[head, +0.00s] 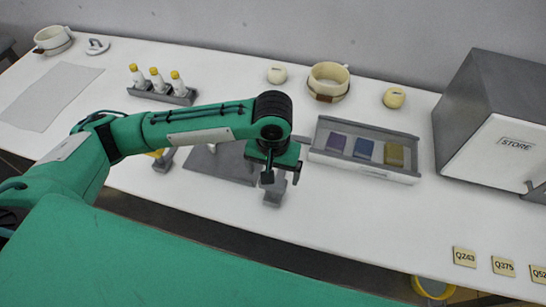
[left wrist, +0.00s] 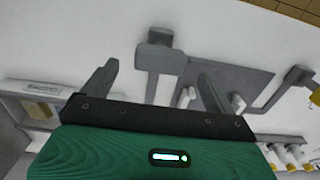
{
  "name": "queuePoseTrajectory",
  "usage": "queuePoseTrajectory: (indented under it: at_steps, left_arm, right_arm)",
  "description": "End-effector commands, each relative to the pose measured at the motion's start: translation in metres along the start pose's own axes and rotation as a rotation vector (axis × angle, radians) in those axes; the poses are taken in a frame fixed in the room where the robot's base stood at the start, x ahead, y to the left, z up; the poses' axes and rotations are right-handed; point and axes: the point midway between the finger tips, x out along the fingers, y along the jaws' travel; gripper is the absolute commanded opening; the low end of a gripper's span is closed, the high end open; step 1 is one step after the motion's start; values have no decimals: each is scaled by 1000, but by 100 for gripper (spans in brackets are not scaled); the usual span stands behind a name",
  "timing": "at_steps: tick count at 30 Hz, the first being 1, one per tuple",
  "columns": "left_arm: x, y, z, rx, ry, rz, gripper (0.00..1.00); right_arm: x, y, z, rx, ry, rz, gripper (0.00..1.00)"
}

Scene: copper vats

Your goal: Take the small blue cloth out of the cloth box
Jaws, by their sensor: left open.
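The cloth box (head: 362,171), a pale tray with a grey rim, sits on the white table right of centre in the head view. Inside, side by side, lie a purple cloth (head: 336,142), the small blue cloth (head: 364,148) in the middle, and an olive-brown cloth (head: 394,155). My left gripper (head: 268,178) is open and empty, left of the box and apart from it. In the left wrist view its two fingers (left wrist: 155,88) stand wide apart, and part of the box (left wrist: 62,92) shows at the left edge. My right gripper is not in view.
A grey stand (head: 274,192) is beneath my left gripper, beside a dark grey mat (head: 215,165). A rack (head: 180,97) with yellow-capped bottles stands left. A pot (head: 329,78) and small jars stand behind the box. A STORE cabinet (head: 500,150) is at right.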

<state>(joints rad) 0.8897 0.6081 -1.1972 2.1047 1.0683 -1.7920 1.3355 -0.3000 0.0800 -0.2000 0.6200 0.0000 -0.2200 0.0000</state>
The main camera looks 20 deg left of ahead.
Motion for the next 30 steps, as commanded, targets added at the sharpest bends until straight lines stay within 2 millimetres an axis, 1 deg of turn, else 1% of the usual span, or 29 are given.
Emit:
queuePoseTrajectory:
  at_steps: [1,3,6,9,13,20,21,26,27,30]
  left_arm:
    - [9,0,1,0,-3,-1,91]
    - [20,0,1,0,-2,-2,91]
    - [31,0,0,1,-2,-1,91]
    - [38,0,0,1,1,0,91]
    - [42,0,0,1,1,0,91]
    - [43,0,0,2,1,0,91]
    - [42,0,0,2,1,0,83]
    - [42,0,0,2,1,0,52]
    - [42,0,0,2,1,1,44]
    - [42,0,0,2,1,1,43]
  right_arm:
    - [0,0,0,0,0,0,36]
    - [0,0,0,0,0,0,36]
    - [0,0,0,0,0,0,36]
    - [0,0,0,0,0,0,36]
    - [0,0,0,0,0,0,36]
    - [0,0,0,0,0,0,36]
    - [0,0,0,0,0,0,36]
    - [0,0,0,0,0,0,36]
    - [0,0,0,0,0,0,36]
    - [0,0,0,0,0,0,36]
